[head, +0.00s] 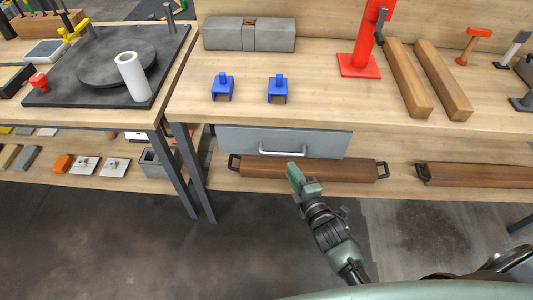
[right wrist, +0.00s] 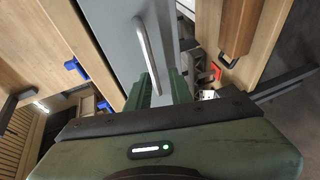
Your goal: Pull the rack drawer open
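The rack drawer (head: 330,142) is a grey panel under the right workbench top, and it looks shut. Its pale bar handle (head: 282,152) runs along the front. In the right wrist view the drawer front (right wrist: 110,35) and the handle (right wrist: 152,48) run up and down. My right gripper (head: 293,170) is just below and in front of the handle. Its green fingers (right wrist: 160,88) are apart, with the lower end of the handle showing in line with the gap between them. I cannot tell whether they touch it. My left gripper is not in view.
A brown wooden beam with black end handles (head: 345,170) lies on the shelf below the drawer. Two blue brackets (head: 222,90), a grey block mould (head: 225,35) and a red stand (head: 360,65) are on the bench top. The concrete floor (head: 110,235) in front is clear.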

